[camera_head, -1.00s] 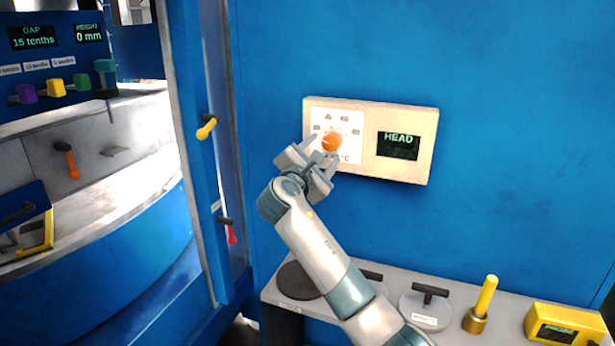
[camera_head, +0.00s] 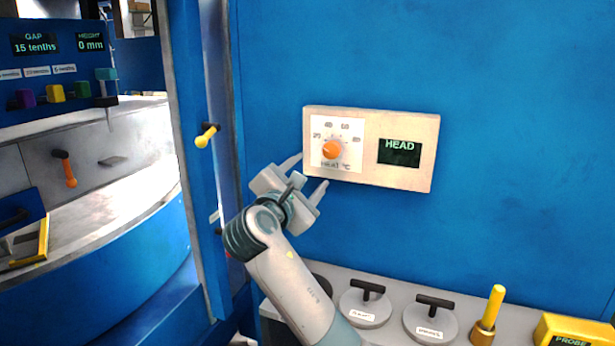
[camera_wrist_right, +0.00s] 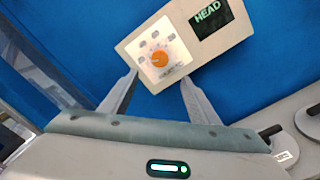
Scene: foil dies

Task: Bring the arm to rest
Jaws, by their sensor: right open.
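My right gripper (camera_head: 306,175) is open and empty, below and to the left of the orange heat knob (camera_head: 332,150) on the cream control panel (camera_head: 422,120). The panel is on the blue wall and its dark screen reads HEAD. In the right wrist view, the two fingers (camera_wrist_right: 157,92) stand apart, with the orange knob (camera_wrist_right: 159,57) beyond and between them. The fingers appear clear of the knob. My left gripper is not in view.
Below the panel, a grey shelf (camera_head: 392,287) holds dies with black handles (camera_head: 430,322), a yellow-handled tool (camera_head: 490,312) and a yellow probe box (camera_head: 570,328). A blue post with a yellow lever (camera_head: 206,137) stands close on the left. The wall right of the panel is clear.

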